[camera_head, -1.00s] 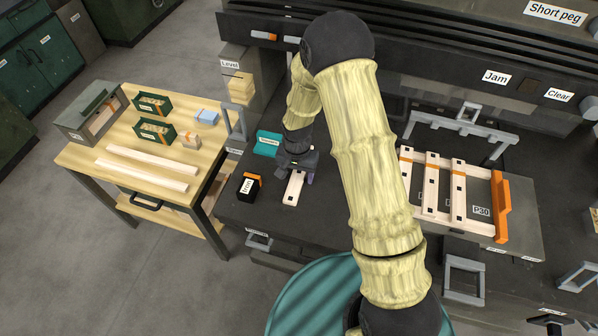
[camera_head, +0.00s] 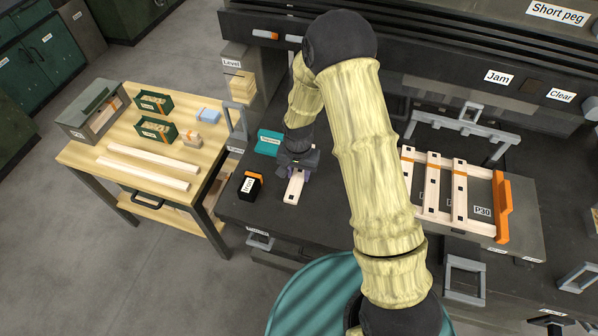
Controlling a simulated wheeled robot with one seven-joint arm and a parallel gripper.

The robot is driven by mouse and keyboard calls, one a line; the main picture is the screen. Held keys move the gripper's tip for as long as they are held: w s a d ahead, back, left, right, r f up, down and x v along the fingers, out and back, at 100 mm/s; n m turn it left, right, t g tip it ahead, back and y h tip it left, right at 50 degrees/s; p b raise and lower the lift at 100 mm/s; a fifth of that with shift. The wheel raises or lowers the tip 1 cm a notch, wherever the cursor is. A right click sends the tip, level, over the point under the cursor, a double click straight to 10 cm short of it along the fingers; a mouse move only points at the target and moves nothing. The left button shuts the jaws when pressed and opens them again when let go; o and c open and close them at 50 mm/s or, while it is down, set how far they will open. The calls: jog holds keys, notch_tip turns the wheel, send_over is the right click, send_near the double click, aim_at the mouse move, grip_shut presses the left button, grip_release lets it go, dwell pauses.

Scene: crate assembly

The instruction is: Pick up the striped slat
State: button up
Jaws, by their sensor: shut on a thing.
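A short pale wooden slat (camera_head: 293,190) with a dark square mark near its front end lies at the dark bench, left of my arm. My gripper (camera_head: 297,172) points down over its far part and is shut on it. The far end of the slat and any stripe there are hidden under the gripper. I cannot tell whether the slat touches the bench or is slightly raised.
A black box with an orange top (camera_head: 250,185) stands close left of the slat, and a teal labelled block (camera_head: 268,143) lies behind. A slatted assembly with an orange end piece (camera_head: 503,208) is on the right. A wooden table (camera_head: 95,160) holds slats and green bins.

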aim_at(299, 176)
notch_tip(299, 176, up, 10)
dwell(0.4)
dwell(0.6)
jog(key=shift+n, duration=0.9)
jog(key=d+f+p, duration=0.1)
jog(key=d, duration=0.1)
jog(key=d+f+p, duration=0.1)
jog(key=d+p, duration=0.1)
jog(key=d, duration=0.1)
jog(key=w+d+f+p, duration=0.1)
jog(key=d+f, duration=0.1)
jog(key=shift+d+f, duration=0.1)
jog(key=shift+d, duration=0.25)
jog(key=shift+n, duration=0.8)
jog(key=d+f+p, duration=0.1)
jog(key=d+f, duration=0.1)
jog(key=d, duration=0.1)
jog(key=d+f+p, duration=0.1)
jog(key=shift+s+d+f+p, duration=0.25)
jog(key=shift+s+d+p, duration=0.05)
jog(key=shift+s+d, duration=0.1)
jog(key=shift+d+f, duration=0.25)
jog(key=shift+f, duration=0.1)
